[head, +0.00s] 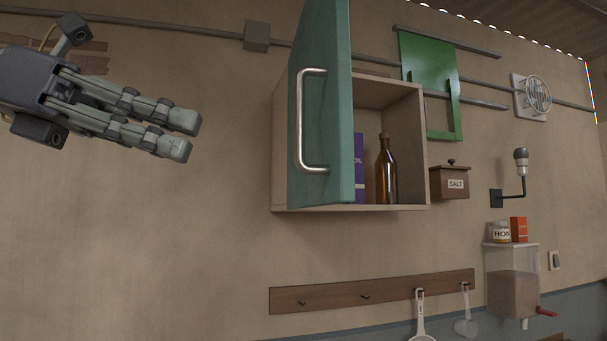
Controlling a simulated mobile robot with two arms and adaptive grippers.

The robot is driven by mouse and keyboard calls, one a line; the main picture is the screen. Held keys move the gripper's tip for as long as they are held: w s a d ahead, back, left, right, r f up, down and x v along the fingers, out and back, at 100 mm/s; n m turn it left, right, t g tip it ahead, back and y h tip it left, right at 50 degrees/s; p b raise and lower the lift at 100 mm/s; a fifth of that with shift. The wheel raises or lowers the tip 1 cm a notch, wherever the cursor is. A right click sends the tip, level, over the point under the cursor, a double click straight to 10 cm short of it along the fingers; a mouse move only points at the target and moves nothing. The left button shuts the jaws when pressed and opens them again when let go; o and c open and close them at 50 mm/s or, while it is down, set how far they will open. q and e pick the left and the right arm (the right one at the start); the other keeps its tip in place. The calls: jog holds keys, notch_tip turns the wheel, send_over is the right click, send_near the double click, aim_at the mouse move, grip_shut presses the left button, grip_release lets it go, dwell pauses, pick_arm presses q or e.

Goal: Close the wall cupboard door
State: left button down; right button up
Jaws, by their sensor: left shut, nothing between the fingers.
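The wall cupboard (345,208) hangs on the beige wall in the middle of the head view. Its green door (330,110) stands open, hinged at the cupboard's left side and swung out toward me. A metal bar handle (299,120) runs along the door's face that is turned left. Inside the cupboard are a brown bottle (386,175) and a purple box (359,165), partly hidden by the door. My left gripper (184,136) is at the upper left, shut and empty, pointing right. It is left of the door and apart from it. My right gripper is not in view.
A salt box (450,182) and a green panel (428,85) are on the wall right of the cupboard. A wooden hook rail (340,292) with hanging utensils is below. Bare wall lies between my left gripper and the door.

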pick_arm(q)
send_near(339, 180)
jog(key=p+x, duration=0.2)
jog(key=x, duration=0.2)
jog(key=shift+d+f, duration=0.15)
jog(key=shift+d, duration=0.25)
jog(key=shift+w+d, duration=0.1)
jog(key=shift+d, duration=0.55)
jog(key=shift+d+f, duration=0.1)
